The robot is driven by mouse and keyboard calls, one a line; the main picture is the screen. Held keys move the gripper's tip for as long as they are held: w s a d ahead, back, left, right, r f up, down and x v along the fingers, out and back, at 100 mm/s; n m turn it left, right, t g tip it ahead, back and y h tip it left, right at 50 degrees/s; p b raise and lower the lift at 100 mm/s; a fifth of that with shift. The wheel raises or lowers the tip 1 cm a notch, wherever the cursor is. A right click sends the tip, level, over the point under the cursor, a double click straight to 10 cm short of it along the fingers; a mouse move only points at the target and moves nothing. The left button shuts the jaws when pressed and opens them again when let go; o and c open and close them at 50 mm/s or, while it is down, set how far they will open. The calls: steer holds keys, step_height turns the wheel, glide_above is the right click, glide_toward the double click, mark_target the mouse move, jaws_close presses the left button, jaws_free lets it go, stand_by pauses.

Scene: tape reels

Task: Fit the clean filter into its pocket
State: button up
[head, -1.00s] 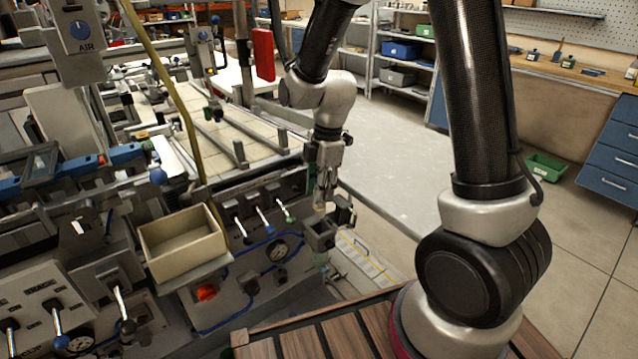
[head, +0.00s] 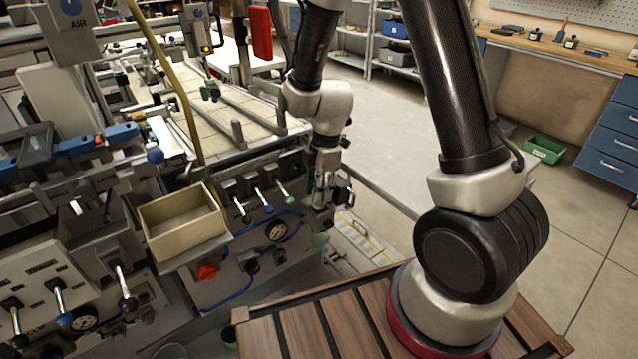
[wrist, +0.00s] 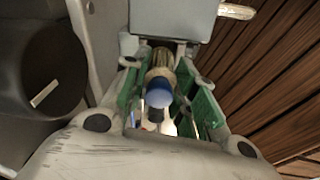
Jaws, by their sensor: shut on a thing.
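My gripper (head: 323,205) is low at the right end of the machine's front panel in the head view. In the wrist view my gripper (wrist: 158,112) has its green-lined fingers shut around the filter (wrist: 159,90), a pale ribbed cylinder with a blue rounded end toward the camera. The filter's far end points at a grey block (wrist: 172,18), which looks like the pocket's housing. In the head view the filter is hidden by the fingers. Whether its far end is inside the pocket cannot be told.
A black round knob (wrist: 42,77) on the panel is left of the fingers in the wrist view. In the head view a beige open bin (head: 183,222) and several levers are left of the gripper.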

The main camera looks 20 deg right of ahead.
mark_target(319, 208)
steer(key=shift+f, duration=1.85)
steer(key=shift+s+f, duration=0.25)
steer(key=shift+o, duration=0.4)
steer(key=o, duration=1.2)
steer(key=shift+w+f, duration=0.2)
steer(key=shift+c, duration=0.2)
steer(key=shift+r, duration=0.2)
steer(key=shift+w+r, duration=0.1)
steer(key=shift+r, duration=0.25)
steer(key=shift+d+r, duration=0.15)
steer(key=shift+r, duration=1)
steer(key=shift+d+r, duration=0.2)
steer(key=shift+r, duration=1)
steer(key=shift+d+r, duration=0.15)
steer(key=shift+r, duration=1)
steer(key=shift+r, duration=0.1)
